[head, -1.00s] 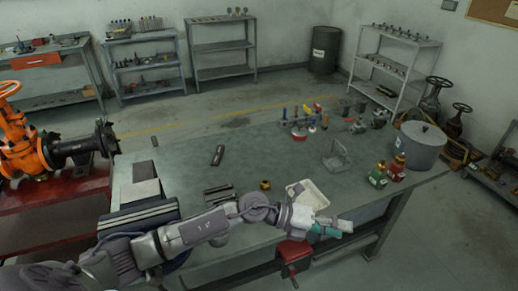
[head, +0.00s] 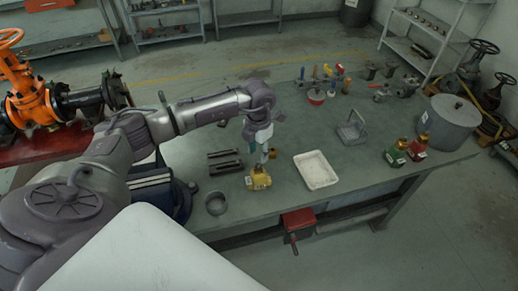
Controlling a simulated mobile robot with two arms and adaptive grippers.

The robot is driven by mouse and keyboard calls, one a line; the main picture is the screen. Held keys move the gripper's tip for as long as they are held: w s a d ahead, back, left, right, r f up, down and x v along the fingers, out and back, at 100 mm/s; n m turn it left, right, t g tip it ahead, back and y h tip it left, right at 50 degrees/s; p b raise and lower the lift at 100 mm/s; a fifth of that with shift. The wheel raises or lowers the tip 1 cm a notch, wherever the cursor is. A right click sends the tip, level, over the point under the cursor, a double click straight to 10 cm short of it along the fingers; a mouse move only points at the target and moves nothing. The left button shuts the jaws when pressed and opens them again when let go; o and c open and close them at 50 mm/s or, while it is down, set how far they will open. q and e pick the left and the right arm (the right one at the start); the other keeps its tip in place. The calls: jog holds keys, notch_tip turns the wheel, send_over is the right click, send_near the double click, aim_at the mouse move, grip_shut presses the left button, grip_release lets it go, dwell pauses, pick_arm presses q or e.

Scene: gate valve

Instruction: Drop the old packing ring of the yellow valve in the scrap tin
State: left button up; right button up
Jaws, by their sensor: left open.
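The yellow valve (head: 258,179) stands on the bench near its front edge, below my left gripper. My left gripper (head: 259,149) points down just behind and above the valve and is open. I cannot make out a packing ring in it or on the valve. A small brass-coloured part (head: 272,153) lies beside the fingers, partly hidden. A round grey open tin (head: 222,203) stands to the left of the valve at the front edge; it looks like the scrap tin, but no label is readable. My right gripper is not in view.
A white tray (head: 316,170) lies right of the valve. Dark slotted blocks (head: 225,162) lie to its left. The bench between tray and basket is clear.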

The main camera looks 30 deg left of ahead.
aim_at(258, 162)
pick_arm(q)
jog(key=shift+f+b, duration=1.75)
jog(key=shift+f, duration=0.95)
grip_shut()
